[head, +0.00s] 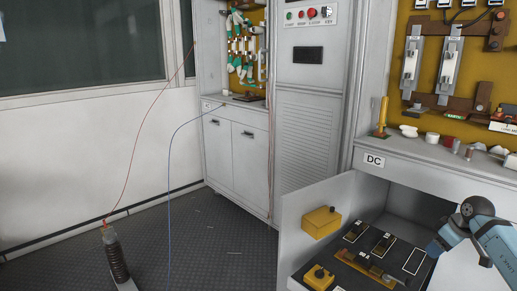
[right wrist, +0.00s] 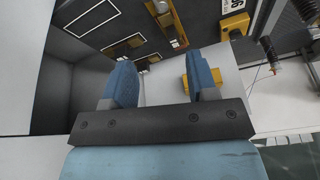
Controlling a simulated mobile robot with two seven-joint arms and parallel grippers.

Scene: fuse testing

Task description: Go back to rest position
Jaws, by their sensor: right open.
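My right gripper (head: 437,248) is at the lower right of the head view, at the right side of the open drawer (head: 293,212) under the DC label. The right wrist view shows the gripper (right wrist: 162,80) with its two blue fingers apart and nothing between them. Beyond the fingers are the drawer's pale wall and its dark inner panel (right wrist: 92,45). My left gripper is not in view.
A yellow-backed fuse board (head: 470,75) stands above the counter (head: 440,155). A ribbed black post (head: 117,262) with a red wire stands at left. The middle floor (head: 225,240) is mostly clear.

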